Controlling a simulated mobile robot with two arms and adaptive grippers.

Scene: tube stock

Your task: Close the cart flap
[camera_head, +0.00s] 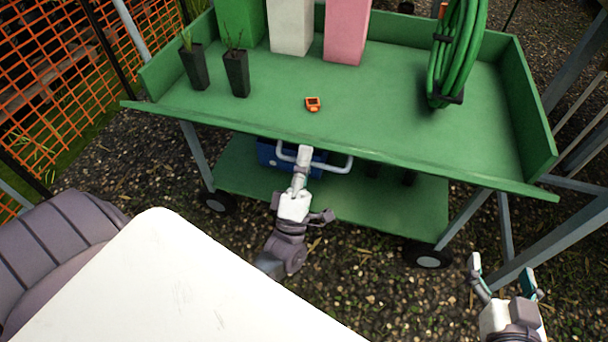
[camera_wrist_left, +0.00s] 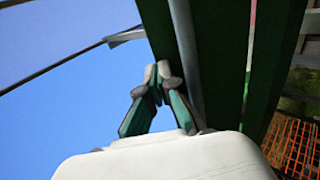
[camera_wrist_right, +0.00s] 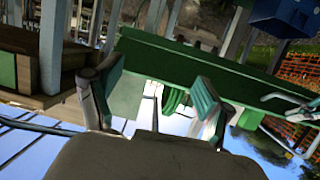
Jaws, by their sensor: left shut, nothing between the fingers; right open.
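The green cart (camera_head: 400,110) stands in front of me with its side walls upright. Its front flap (camera_head: 440,172) is down, roughly level with the deck, and no front wall stands up. A pale bar handle (camera_head: 340,167) shows below the flap's edge. My left gripper (camera_head: 303,152) is shut and empty, at the front edge beside the handle; I cannot tell whether it touches. In the left wrist view its closed fingers (camera_wrist_left: 156,75) are close to a dark green panel (camera_wrist_left: 225,50). My right gripper (camera_head: 502,268) is open and empty, low at the right, apart from the cart.
The deck carries two dark plant pots (camera_head: 236,74), a green, a white and a pink box (camera_head: 346,30), an orange item (camera_head: 312,104) and a green hose reel (camera_head: 455,55). A blue box (camera_head: 268,152) is on the lower shelf (camera_head: 390,205). Orange fencing (camera_head: 50,60) stands left.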

